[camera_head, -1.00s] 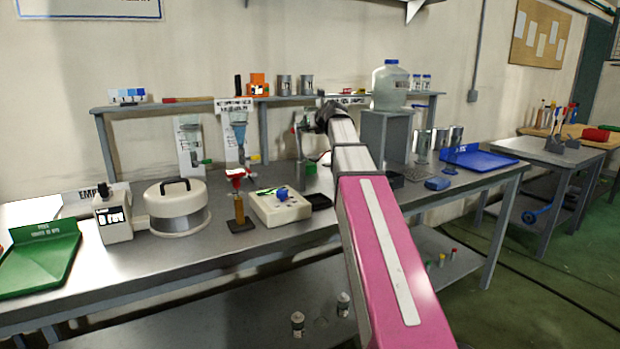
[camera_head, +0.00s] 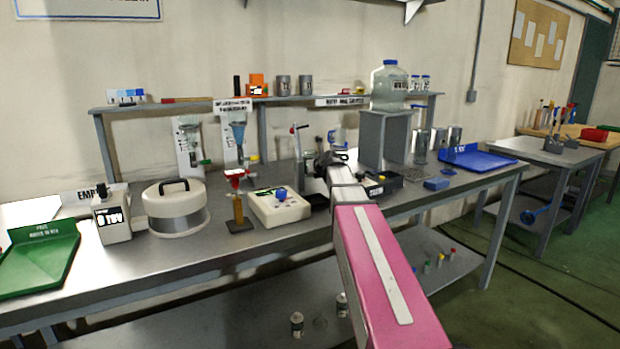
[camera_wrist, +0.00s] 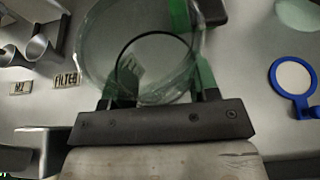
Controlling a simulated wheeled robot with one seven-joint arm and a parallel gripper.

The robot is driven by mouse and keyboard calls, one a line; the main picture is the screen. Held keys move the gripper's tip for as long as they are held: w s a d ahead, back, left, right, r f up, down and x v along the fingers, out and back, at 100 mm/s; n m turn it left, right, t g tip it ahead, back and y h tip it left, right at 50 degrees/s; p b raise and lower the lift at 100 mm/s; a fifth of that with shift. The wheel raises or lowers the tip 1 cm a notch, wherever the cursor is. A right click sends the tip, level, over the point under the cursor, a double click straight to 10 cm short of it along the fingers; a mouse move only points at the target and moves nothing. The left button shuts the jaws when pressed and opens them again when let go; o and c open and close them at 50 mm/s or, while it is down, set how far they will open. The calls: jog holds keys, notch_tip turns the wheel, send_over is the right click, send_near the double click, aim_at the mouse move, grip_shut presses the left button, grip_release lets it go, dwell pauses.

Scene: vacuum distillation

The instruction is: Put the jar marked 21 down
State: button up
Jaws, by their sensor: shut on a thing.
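A clear glass jar (camera_wrist: 135,55) with a round rim is between the green-padded fingers of my gripper (camera_wrist: 160,88) in the wrist view. My gripper is shut on it. No number can be read on the jar there. In the head view my gripper (camera_head: 328,162) is low over the back middle of the bench (camera_head: 270,248). The jar cannot be made out there behind my arm. I cannot tell whether the jar's base touches the bench.
A blue ring with a white disc (camera_wrist: 293,78) is at the right. In the head view, a grey stand (camera_head: 384,138) carries a large bottle (camera_head: 389,87).

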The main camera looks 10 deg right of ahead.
aim_at(310, 176)
jog(key=shift+f, duration=1.85)
jog(key=o, duration=0.6)
jog(key=shift+f, duration=0.1)
jog(key=o, duration=0.4)
